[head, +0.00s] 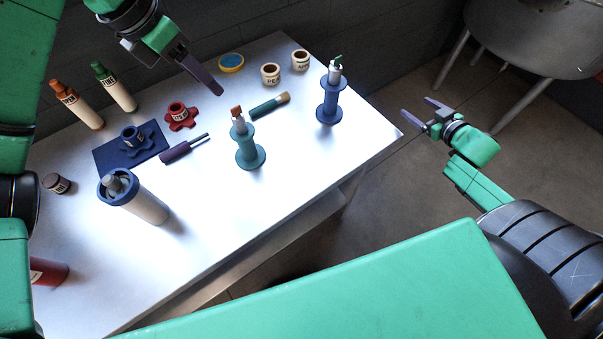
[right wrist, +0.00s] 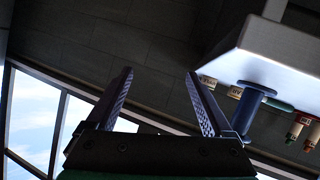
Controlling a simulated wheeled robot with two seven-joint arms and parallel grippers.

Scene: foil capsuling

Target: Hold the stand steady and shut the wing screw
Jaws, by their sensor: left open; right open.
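Two spool-shaped stands are upright on the table. The teal stand (head: 250,150) has a grey top with a brown-orange piece (head: 236,112). The blue stand (head: 328,103) near the right corner has a pale top with a small green piece (head: 338,60). I cannot tell which small piece is the wing screw. My left gripper (head: 183,76) is open and empty above the back of the table, left of both stands. My right gripper (head: 418,107) is open and empty beyond the table's right corner, right of the blue stand. The blue stand also shows in the right wrist view (right wrist: 248,106).
A blue-topped cylinder (head: 146,203), a blue star knob on a navy mat (head: 112,155), a red star knob (head: 180,117), a purple-handled tool (head: 176,154) and a brush (head: 268,105) lie left of the blue stand. Labelled jars (head: 270,75) stand behind. The table's front right (head: 290,180) is clear.

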